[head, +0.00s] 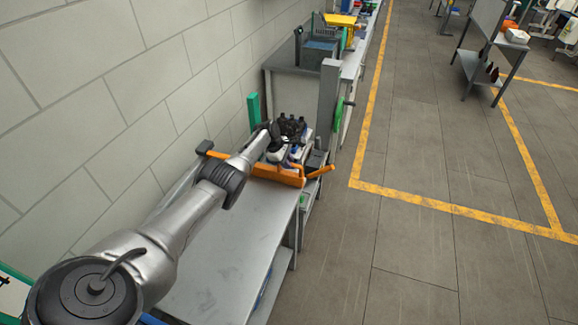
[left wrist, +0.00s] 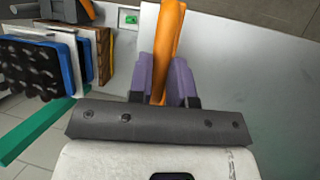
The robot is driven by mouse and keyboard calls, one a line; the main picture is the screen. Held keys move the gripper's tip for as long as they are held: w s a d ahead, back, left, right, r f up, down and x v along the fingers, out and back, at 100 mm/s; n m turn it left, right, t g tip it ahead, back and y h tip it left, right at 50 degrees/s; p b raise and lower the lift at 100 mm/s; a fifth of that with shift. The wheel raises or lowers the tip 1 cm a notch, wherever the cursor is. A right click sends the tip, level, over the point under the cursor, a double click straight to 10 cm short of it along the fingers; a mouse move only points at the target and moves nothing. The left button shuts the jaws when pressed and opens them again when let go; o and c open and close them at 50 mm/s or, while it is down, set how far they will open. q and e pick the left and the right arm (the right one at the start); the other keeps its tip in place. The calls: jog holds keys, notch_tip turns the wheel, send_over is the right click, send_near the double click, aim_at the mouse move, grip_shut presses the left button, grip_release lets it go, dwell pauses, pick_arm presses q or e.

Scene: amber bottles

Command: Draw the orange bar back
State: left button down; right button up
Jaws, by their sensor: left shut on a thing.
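The orange bar (head: 278,174) lies across the far end of the grey bench (head: 228,246), with an orange end sticking out past the bench's right edge. In the left wrist view the bar (left wrist: 168,35) runs between the two purple fingers of my left gripper (left wrist: 165,82). The fingers are shut on it from both sides. In the head view my left arm reaches along the bench to the bar, and its fingertips are too small to make out. My right gripper is in neither view.
A blue-edged rack of dark round items (left wrist: 32,68) stands beside the gripper in the left wrist view. A green post (head: 253,108) and a grey post (head: 327,105) stand beyond the bar. The bench top on the near side is clear. A wall runs along the left.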

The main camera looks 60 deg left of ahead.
pick_arm(q)
jog(key=shift+a+f, duration=0.1)
jog(key=shift+f, duration=0.05)
jog(key=c, duration=1.5)
grip_release()
jog(key=o, duration=0.4)
jog(key=shift+w+a, duration=0.15)
jog(key=shift+o, duration=0.2)
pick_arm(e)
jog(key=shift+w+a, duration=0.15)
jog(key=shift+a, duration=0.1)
pick_arm(q)
jog(key=shift+r, duration=0.2)
jog(key=shift+s+r+p, duration=0.25)
jog(key=shift+r+p, duration=0.3)
jog(key=shift+p, duration=0.05)
jog(key=p+v, duration=0.4)
jog(key=v, duration=0.8)
jog(key=shift+s, duration=0.2)
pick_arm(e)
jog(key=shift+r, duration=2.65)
